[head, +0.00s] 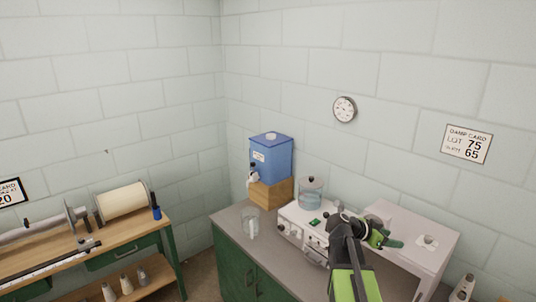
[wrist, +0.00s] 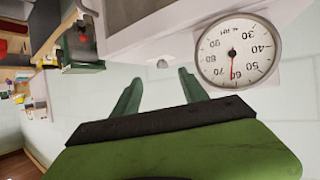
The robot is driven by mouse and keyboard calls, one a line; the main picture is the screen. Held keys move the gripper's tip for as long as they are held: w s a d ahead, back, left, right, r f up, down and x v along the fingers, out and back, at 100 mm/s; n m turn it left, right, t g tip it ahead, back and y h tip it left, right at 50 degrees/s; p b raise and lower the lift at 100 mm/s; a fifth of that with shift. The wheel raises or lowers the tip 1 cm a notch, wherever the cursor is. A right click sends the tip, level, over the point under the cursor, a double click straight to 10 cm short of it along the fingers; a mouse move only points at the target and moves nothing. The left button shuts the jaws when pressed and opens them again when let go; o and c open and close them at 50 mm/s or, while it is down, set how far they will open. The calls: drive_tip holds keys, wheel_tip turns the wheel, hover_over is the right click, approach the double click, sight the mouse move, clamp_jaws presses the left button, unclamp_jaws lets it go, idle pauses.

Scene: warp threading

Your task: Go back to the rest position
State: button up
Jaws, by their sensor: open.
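My gripper (head: 387,236) is at the right of the head view, raised in front of the white machine and the white stand. In the wrist view, its two green fingers (wrist: 160,88) stand apart with nothing held between them. My black and green arm rises from the bottom of the head view and hides part of the machine and counter.
A white machine (head: 292,217) with a clear jar (head: 312,193), a blue tank (head: 271,159) on a wooden block (head: 270,194) and a clear beaker (head: 250,228) stand on the counter (head: 236,222). A white stand (head: 440,256) is at right. A dial (head: 345,109) hangs on the wall.

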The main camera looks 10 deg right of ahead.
drive_tip(key=s+a+f+n+y+b, duration=0.2)
drive_tip(key=a+f+n+y+b, duration=0.45)
drive_tip(key=a+f, duration=0.95)
drive_tip(key=s+a+f+n+y+b, duration=0.1)
drive_tip(key=a+f+n+y, duration=0.1)
drive_tip(key=a, duration=0.5)
drive_tip(key=s+a+f+n+y+b, duration=0.1)
drive_tip(key=s+a+f+n+y, duration=0.1)
drive_tip(key=a, duration=0.5)
drive_tip(key=s+a+f+n+g+y+b, duration=0.1)
drive_tip(key=s+a+f+n+y+b, duration=0.1)
drive_tip(key=a+f+n, duration=0.2)
drive_tip(key=a+n, duration=0.1)
drive_tip(key=a, duration=0.2)
drive_tip(key=shift+f+n, duration=0.35)
